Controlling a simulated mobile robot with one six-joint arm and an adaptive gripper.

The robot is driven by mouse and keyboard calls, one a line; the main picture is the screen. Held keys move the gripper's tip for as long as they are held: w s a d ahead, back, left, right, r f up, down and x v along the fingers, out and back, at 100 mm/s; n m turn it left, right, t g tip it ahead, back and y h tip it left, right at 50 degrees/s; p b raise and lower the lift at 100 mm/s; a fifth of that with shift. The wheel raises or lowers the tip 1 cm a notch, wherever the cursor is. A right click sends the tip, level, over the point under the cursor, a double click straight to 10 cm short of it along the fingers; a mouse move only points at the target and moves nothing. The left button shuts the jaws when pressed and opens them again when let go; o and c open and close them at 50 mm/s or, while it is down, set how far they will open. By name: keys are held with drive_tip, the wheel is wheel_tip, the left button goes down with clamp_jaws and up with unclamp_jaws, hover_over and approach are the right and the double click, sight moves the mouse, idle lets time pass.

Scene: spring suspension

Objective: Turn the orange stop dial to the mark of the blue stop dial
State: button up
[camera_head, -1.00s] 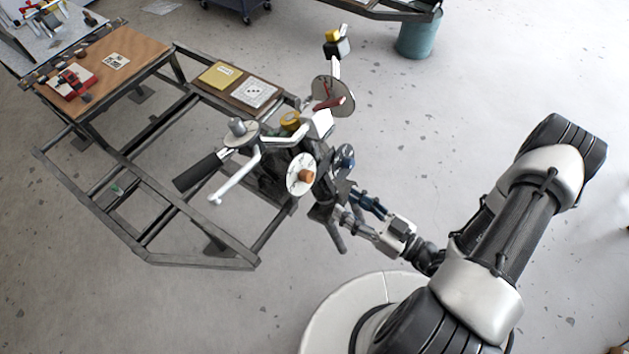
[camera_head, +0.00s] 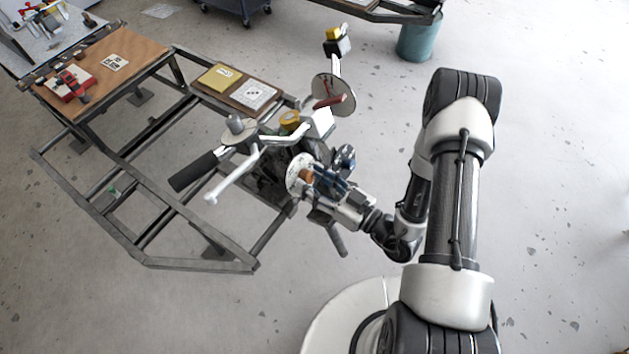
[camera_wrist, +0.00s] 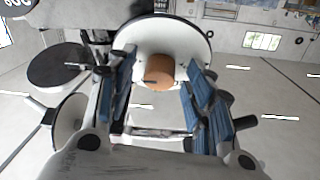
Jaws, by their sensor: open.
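The orange stop dial is an orange knob (camera_wrist: 159,70) on a round white plate (camera_wrist: 185,40) with small marks. In the head view the orange knob (camera_head: 306,176) shows partly behind my gripper, in front of its white plate (camera_head: 297,165). The blue stop dial (camera_head: 346,157) stands just to the right, mostly edge-on, and its mark cannot be read. My gripper (camera_wrist: 160,90) is open, its blue-padded fingers to the left and right of the orange knob with gaps on both sides. It also shows in the head view (camera_head: 322,178).
A black handlebar grip (camera_head: 195,171) and a white lever (camera_head: 232,178) stick out to the left of the dials. A round mirror-like disc (camera_head: 335,88) rises behind. A dark metal frame (camera_head: 190,262) lies at left.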

drive_tip(key=shift+c, duration=0.2)
drive_tip(key=c, duration=1)
drive_tip(key=shift+c, duration=0.2)
